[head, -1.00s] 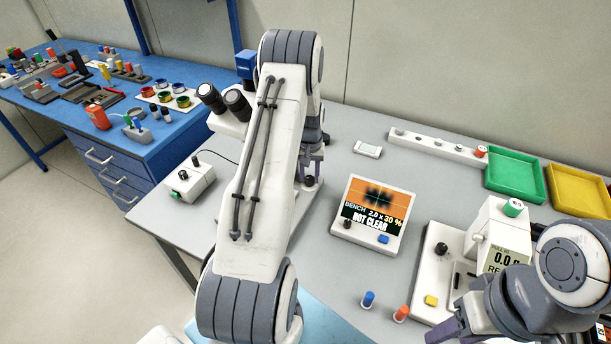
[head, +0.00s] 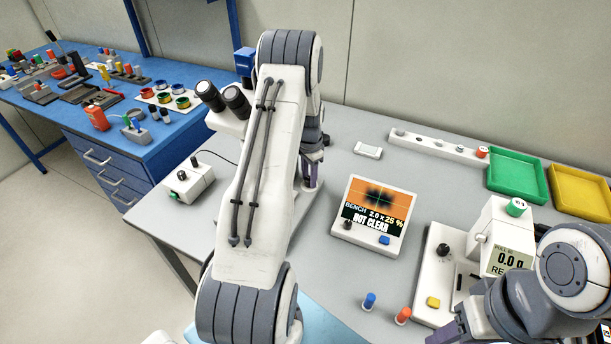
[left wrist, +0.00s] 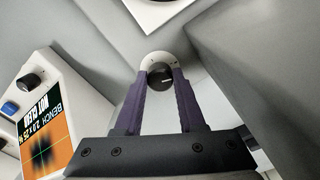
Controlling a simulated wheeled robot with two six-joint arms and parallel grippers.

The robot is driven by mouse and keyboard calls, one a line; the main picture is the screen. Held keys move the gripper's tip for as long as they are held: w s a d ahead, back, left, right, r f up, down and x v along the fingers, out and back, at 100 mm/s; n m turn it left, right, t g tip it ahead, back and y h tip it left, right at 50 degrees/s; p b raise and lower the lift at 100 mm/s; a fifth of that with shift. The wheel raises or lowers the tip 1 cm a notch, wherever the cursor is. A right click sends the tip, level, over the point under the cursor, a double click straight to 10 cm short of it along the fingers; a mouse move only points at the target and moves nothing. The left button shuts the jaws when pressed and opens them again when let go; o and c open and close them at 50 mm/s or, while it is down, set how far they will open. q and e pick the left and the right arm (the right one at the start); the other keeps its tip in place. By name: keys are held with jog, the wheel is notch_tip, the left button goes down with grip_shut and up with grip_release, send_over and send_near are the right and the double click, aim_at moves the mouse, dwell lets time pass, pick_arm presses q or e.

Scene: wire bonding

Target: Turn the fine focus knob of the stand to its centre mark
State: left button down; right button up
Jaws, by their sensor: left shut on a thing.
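The fine focus knob (left wrist: 160,75) is black with a pale line on its face and sits in front of a white round collar (left wrist: 156,58) in the left wrist view. My left gripper (left wrist: 161,82) has its two purple fingers on either side of the knob and is shut on it. In the head view my left gripper (head: 312,160) is partly hidden by my arm, and the knob cannot be made out. The stand's eyepieces (head: 222,98) show left of my arm. The display (head: 372,213) reads 2.0 x, 25 % and NOT CLEAR, with a blurred dark cross on orange.
My right gripper (head: 450,333) is low at the right, partly out of frame. A pull tester (head: 497,240), blue peg (head: 369,300) and orange peg (head: 402,316) stand near it. Green (head: 517,174) and yellow (head: 580,190) trays lie at the back right. A white control box (head: 187,182) stands left.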

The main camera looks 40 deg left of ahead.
pick_arm(q)
jog(key=shift+s+f+m, duration=0.15)
jog(key=shift+s+m, duration=0.2)
jog(key=shift+m, duration=0.25)
jog(key=c, duration=0.5)
grip_release()
jog(key=shift+w, duration=0.2)
